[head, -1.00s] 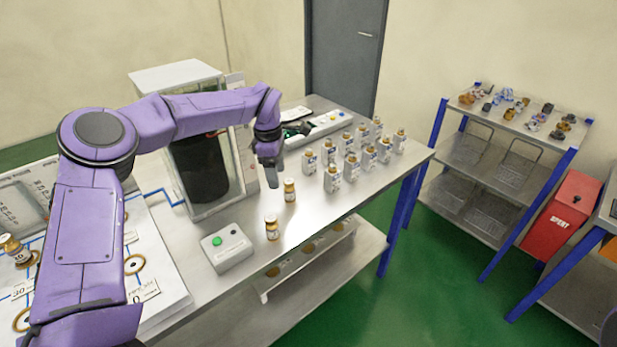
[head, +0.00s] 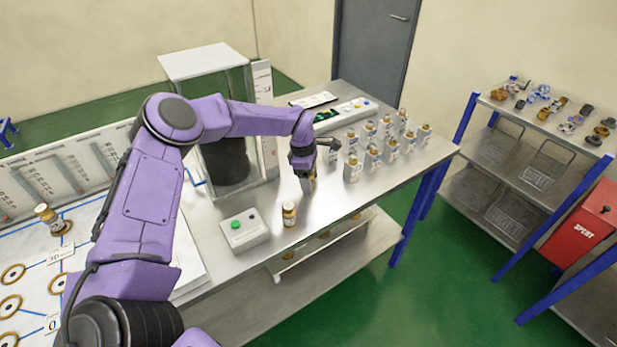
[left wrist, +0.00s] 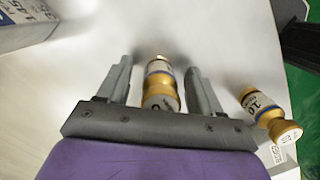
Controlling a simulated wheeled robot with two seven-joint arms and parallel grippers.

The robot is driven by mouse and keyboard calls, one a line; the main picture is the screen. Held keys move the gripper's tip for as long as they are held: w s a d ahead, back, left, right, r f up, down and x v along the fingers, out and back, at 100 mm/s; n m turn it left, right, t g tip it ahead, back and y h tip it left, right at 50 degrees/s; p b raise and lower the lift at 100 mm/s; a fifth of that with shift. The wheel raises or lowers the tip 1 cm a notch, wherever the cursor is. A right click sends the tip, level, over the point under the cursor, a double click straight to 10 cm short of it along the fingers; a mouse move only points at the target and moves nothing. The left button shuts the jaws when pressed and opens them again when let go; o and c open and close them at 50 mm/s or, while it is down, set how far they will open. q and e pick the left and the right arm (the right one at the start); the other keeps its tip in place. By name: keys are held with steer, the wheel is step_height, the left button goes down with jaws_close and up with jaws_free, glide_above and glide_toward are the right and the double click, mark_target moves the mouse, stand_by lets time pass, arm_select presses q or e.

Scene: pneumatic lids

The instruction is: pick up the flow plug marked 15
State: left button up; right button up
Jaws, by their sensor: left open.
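My left gripper (head: 306,176) is open and low over the bench, its fingers around a small brass flow plug (head: 311,183), mostly hidden in the head view. In the left wrist view this plug (left wrist: 160,75) sits between the two open fingers, with a gap on each side. It has a gold body and a pale label band; its number is not readable. A second brass plug (head: 289,214) stands apart, nearer the bench's front edge. In the left wrist view this second plug (left wrist: 262,112) reads 10 and lies outside the fingers on the right. My right gripper is not in view.
A grey box with a green button (head: 243,229) stands left of the second plug. Several grey labelled units with brass tops (head: 372,160) stand to the right. A glass-sided cabinet (head: 222,160) is behind left. A panel with brass rings (head: 30,250) is at left.

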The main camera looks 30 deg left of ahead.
arm_select(q)
steer(key=shift+s+r, duration=0.1)
jaws_close()
